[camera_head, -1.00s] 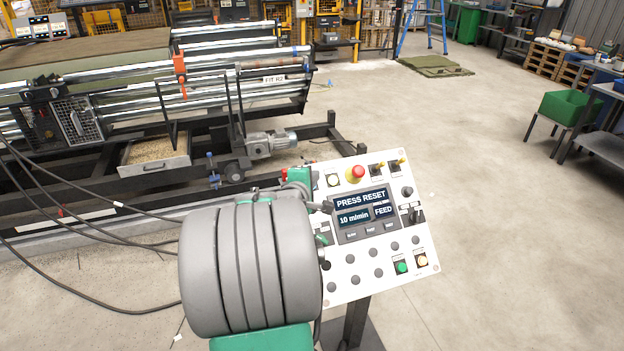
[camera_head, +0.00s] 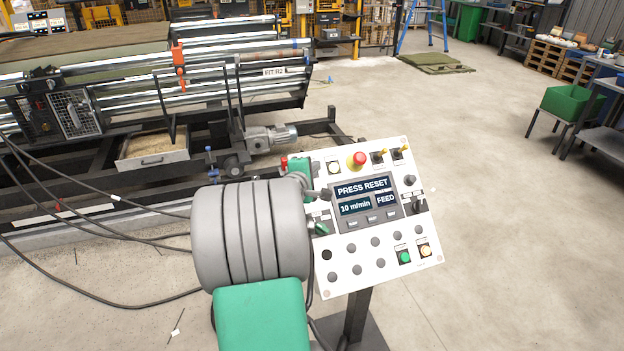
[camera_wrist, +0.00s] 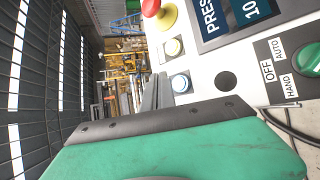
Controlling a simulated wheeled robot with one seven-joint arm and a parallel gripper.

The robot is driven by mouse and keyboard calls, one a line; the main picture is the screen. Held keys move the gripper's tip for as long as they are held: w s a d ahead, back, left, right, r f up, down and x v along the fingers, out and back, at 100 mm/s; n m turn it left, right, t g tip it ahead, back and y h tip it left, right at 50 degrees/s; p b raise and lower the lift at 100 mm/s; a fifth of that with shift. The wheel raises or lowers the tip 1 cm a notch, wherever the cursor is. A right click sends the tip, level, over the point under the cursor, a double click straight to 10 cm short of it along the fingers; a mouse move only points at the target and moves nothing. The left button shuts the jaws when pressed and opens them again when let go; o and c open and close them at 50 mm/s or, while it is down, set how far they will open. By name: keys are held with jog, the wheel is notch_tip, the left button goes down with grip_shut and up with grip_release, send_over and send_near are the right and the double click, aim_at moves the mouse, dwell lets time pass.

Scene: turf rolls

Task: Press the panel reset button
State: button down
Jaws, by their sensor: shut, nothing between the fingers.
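The control panel (camera_head: 378,272) is a tilted white board on a dark post; its display (camera_head: 362,200) reads "PRESS RESET". It also fills the upper right of the wrist view (camera_wrist: 205,63). I cannot read a label naming the reset button. My gripper (camera_wrist: 157,88) is shut and empty, its grey fingers close to the bluish-white button; contact cannot be told.
The roller machine (camera_head: 200,90) stands at left behind the panel, with a drawer (camera_head: 153,148) below. Black cables (camera_head: 100,275) lie on the floor at left. A green bin (camera_head: 572,103) is far right. The floor right of the panel is clear.

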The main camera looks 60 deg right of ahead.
jog(key=shift+w+d+f+b, duration=0.2)
jog(key=shift+w+d+f, duration=0.05)
jog(key=shift+f, duration=0.15)
jog(key=shift+w+d+f+b, duration=0.2)
jog(key=shift+w+f, duration=0.05)
jog(key=shift+f, duration=0.15)
jog(key=shift+f, duration=0.1)
dwell(1.3)
jog(key=shift+w+d+f+b, duration=0.2)
jog(key=shift+b, duration=0.1)
jog(key=shift+w+d+f+b, duration=0.15)
jog(key=shift+d+f+b, duration=0.05)
jog(key=shift+f+b, duration=0.15)
dwell(0.6)
jog(key=shift+r, duration=0.1)
jog(key=shift+s+a+r+p, duration=0.35)
jog(key=shift+a+r+p, duration=0.05)
jog(key=shift+r+p, duration=0.15)
dwell(0.3)
